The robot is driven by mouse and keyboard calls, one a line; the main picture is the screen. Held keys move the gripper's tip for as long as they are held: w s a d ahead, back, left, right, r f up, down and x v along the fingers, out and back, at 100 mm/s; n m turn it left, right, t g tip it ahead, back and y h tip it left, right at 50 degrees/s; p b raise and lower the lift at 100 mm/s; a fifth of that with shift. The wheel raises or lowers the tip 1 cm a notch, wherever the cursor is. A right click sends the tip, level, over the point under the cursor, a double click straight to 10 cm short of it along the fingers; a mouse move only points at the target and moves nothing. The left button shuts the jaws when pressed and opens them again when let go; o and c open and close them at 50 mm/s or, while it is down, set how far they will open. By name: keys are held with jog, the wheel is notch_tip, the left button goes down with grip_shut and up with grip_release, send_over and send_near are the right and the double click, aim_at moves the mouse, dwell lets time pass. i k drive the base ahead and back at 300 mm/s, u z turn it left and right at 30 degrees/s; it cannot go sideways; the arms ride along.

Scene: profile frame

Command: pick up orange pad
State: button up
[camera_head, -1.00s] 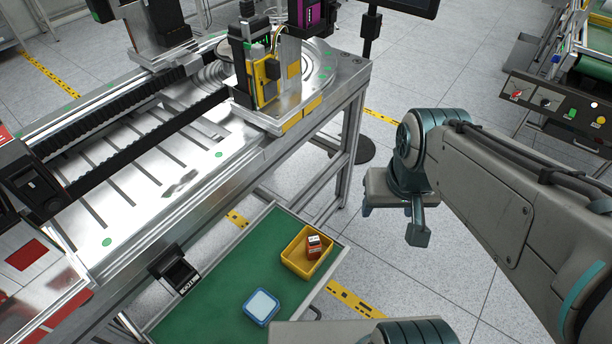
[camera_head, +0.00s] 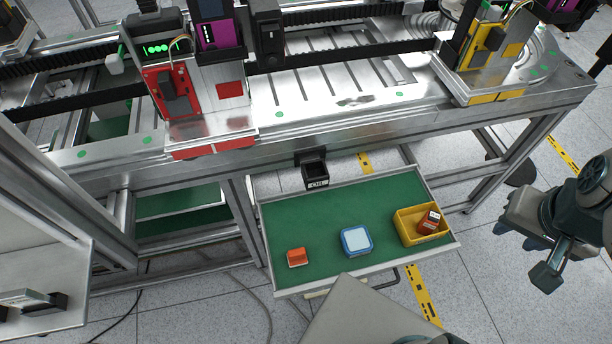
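The orange pad (camera_head: 297,257) is a small orange block with a paler front, lying on the green surface of the pulled-out drawer (camera_head: 380,195), near its front left corner. It is in full view and nothing touches it. My gripper (camera_head: 523,252) is at the right edge of the head view, well to the right of the drawer and far from the pad. Its two fingers look apart, with nothing seen between them.
A blue-rimmed box (camera_head: 356,242) lies right of the pad. A yellow bin (camera_head: 408,229) holding a red-brown item (camera_head: 429,222) is further right. A black holder (camera_head: 315,175) stands at the drawer's back. The metal machine bench (camera_head: 330,140) rises behind the drawer.

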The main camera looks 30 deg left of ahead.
aim_at(296, 258)
jog(key=u, duration=2.05)
